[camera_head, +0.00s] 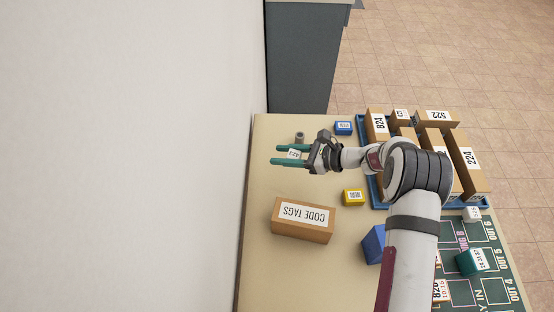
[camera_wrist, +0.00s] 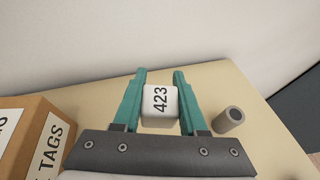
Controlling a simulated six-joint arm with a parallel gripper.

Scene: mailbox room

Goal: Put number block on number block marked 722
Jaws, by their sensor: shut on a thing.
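My gripper (camera_head: 289,154) is at the far left part of the table, its teal fingers pointing left toward the wall. It is shut on a small white block marked 423 (camera_wrist: 160,104), which sits between the fingertips in the wrist view. The block also shows as a white patch between the fingers in the head view (camera_head: 294,154). I cannot tell whether it touches the table. I can read 722 on no block in either view. A small white block (camera_head: 472,214) lies right of my arm, its marking too small to read.
A tan CODE TAGS box (camera_head: 302,219) stands in front of my gripper. A grey cylinder (camera_wrist: 229,119) stands just beside it. Blue (camera_head: 343,128) and yellow (camera_head: 353,197) blocks lie nearby. A blue tray (camera_head: 365,137) holds several numbered boxes. My arm covers part of the green mat (camera_head: 508,262).

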